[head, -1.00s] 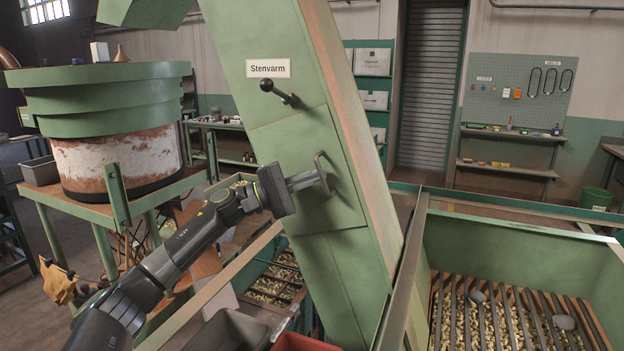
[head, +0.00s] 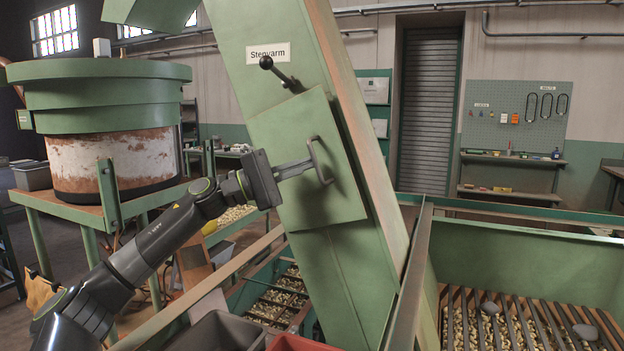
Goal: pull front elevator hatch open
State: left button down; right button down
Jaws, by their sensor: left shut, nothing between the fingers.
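The green slanted elevator (head: 345,285) stands in the middle of the head view. Its front hatch (head: 322,203) stands out from the elevator's face, swung a little open, with a dark gap and shadow along its edges. The grey bar handle (head: 322,160) sits on the right part of the hatch. My left gripper (head: 306,166) reaches in from the left, its shut fingertips at the handle's bar; whether they touch it I cannot tell. A black-knobbed lever (head: 275,71) is above the hatch, under the "Stenvarm" label (head: 268,53). My right gripper is not in view.
A green round hopper (head: 100,95) on a stand is at the left. A green bin with a bar grate (head: 530,320) and nuts is at the right. Grey (head: 220,333) and red (head: 300,343) boxes lie low in front. Green rails run beside the elevator.

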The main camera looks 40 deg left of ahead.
pick_arm(q)
jog(key=shift+s+b, duration=0.25)
jog(key=shift+b, duration=0.1)
jog(key=shift+r, duration=0.1)
